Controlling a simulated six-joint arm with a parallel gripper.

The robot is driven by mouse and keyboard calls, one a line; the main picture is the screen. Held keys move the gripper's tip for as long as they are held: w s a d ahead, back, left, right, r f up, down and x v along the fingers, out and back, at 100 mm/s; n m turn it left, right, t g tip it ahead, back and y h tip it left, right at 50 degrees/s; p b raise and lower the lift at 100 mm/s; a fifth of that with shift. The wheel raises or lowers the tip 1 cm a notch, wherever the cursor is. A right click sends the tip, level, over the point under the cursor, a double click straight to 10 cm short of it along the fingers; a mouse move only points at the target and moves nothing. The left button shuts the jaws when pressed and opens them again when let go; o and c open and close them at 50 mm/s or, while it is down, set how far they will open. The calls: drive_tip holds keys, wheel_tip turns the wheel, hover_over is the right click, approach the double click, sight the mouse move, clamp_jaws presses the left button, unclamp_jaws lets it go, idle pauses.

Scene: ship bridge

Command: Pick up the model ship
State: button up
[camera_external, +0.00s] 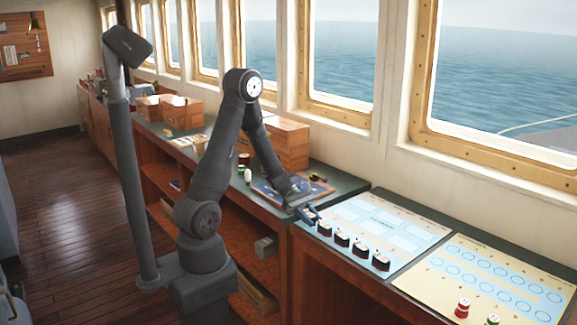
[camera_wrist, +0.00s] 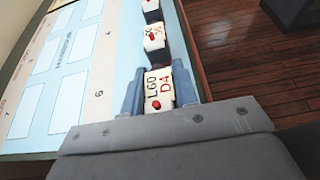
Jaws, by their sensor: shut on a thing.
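My gripper (camera_external: 308,215) is low at the left edge of the blue chart board (camera_external: 347,207). In the wrist view its grey-blue fingers (camera_wrist: 158,90) are shut on a model ship (camera_wrist: 159,88), a small block with a cream top marked "L60 D4" and a red dot. The fingers hide its sides, and I cannot tell whether it touches the board. Similar ships, dark below with white tops, stand in a row along the board's front edge, such as this one (camera_external: 360,249). The neighbouring ship (camera_wrist: 154,37) is close beyond the held one in the wrist view.
A cream board with blue circles (camera_external: 487,270) lies to the right, with a red piece (camera_external: 462,307) and a green piece (camera_external: 493,319) near its front. Wooden boxes (camera_external: 288,145) stand behind the arm. Window frames border the counter's back.

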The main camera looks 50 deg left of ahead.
sight(312, 216)
wheel_tip(312, 216, up, 4)
drive_tip(key=shift+s+d, duration=0.15)
drive_tip(key=s+d+r, duration=0.6)
drive_tip(key=s+d, duration=0.1)
drive_tip(key=s, duration=0.1)
drive_tip(key=shift+s+d+r, duration=0.25)
